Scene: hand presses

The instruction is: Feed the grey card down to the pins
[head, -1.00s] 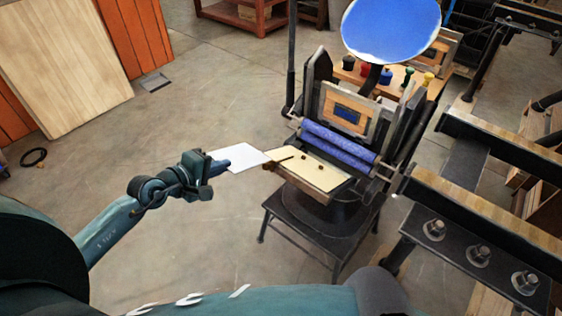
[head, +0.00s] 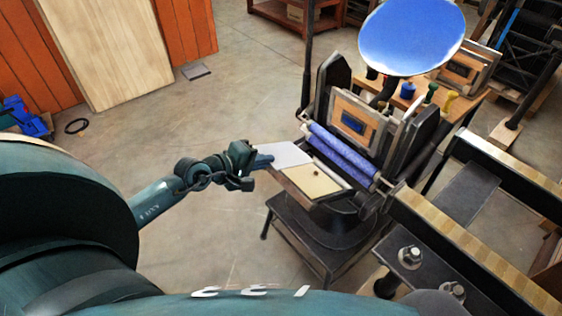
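A pale grey-white card (head: 284,154) is held at its left edge by my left gripper (head: 264,161), which is shut on it. The card lies over or just above the upper left part of the press's cream platen (head: 313,181); I cannot tell whether it touches. One small dark pin (head: 316,173) shows on the platen; any other is hidden, perhaps by the card. The hand press (head: 343,137) has blue rollers (head: 342,153) just behind the platen and a blue ink disc (head: 411,37) on top. My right gripper is not in view.
The press stands on a black stand (head: 307,239). A heavy frame with wooden beams (head: 470,243) and large bolts is close on the right. A bench (head: 455,100) with coloured-handled items is behind the press.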

